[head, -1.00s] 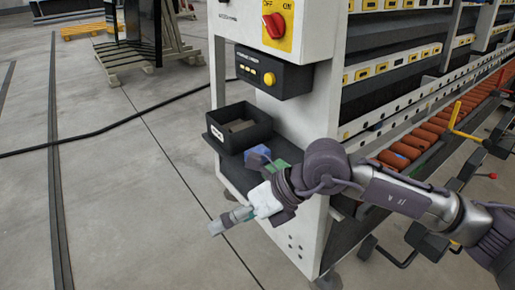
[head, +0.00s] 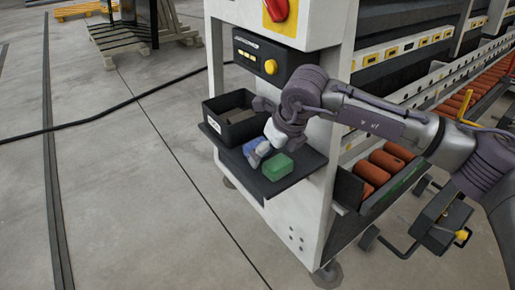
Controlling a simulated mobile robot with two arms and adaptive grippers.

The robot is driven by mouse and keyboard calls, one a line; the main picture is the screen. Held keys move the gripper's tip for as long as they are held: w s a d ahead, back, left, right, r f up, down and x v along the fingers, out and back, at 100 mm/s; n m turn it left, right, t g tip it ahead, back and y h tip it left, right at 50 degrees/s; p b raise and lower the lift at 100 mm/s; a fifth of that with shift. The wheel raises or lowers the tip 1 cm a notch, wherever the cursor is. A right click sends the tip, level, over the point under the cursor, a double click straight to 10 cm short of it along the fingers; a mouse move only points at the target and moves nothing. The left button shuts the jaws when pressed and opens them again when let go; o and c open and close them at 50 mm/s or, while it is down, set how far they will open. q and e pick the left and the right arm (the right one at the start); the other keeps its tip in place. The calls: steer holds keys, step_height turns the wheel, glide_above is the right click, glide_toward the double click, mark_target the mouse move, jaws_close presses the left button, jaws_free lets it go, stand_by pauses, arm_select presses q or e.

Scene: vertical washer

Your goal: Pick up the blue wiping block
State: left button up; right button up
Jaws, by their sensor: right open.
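The blue wiping block (head: 252,157) sits on the dark shelf of the white machine in the head view, between a black bin and a green block. My right gripper (head: 262,149) is right at the blue block, pointing down, and hides part of it. It is open; I cannot tell whether its fingers touch the block. My left gripper is not in view.
The green block (head: 277,167) lies close beside the gripper on the shelf (head: 299,173). The black bin (head: 230,127) stands on the left side of the shelf. A control box (head: 262,60) with a yellow button is above. The floor to the left is open.

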mark_target(257, 143)
steer(key=w+a, duration=0.3)
steer(key=w, duration=0.1)
steer(key=shift+a+f, duration=0.15)
steer(key=shift+f, duration=0.35)
steer(key=c, duration=1.2)
steer(key=shift+r, duration=0.5)
steer(key=s+a, duration=0.2)
steer(key=a, duration=0.3)
steer(key=s+a, duration=0.3)
steer(key=a, duration=0.2)
steer(key=s+a, duration=0.3)
steer(key=a, duration=0.3)
steer(key=shift+r, duration=0.25)
